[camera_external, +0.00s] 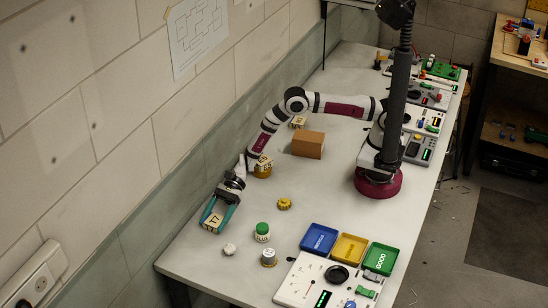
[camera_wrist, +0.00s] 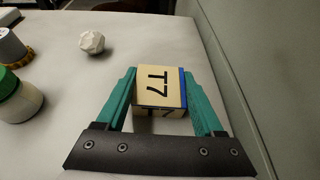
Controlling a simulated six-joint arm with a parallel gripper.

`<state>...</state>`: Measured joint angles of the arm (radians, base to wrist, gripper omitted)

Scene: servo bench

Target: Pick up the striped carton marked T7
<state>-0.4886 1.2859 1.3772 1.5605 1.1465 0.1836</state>
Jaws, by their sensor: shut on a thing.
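The carton marked T7 (camera_wrist: 160,88) is a tan box with black lettering and a blue stripe along its right edge in the wrist view. In the external view the same carton (camera_external: 213,219) is at the left end of the bench. My gripper (camera_wrist: 160,95) has teal fingers on both sides of the carton and is shut on it. In the external view my gripper (camera_external: 219,212) reaches down over the carton from above. I cannot tell whether the carton touches the bench top.
A white faceted lump (camera_wrist: 92,41) and a green-lidded jar (camera_external: 262,231) stand near the carton. Blue (camera_external: 319,238), yellow (camera_external: 349,247) and green (camera_external: 381,257) trays are farther right. A brown box (camera_external: 308,144) stands farther back. The wall (camera_wrist: 250,70) runs close beside the carton.

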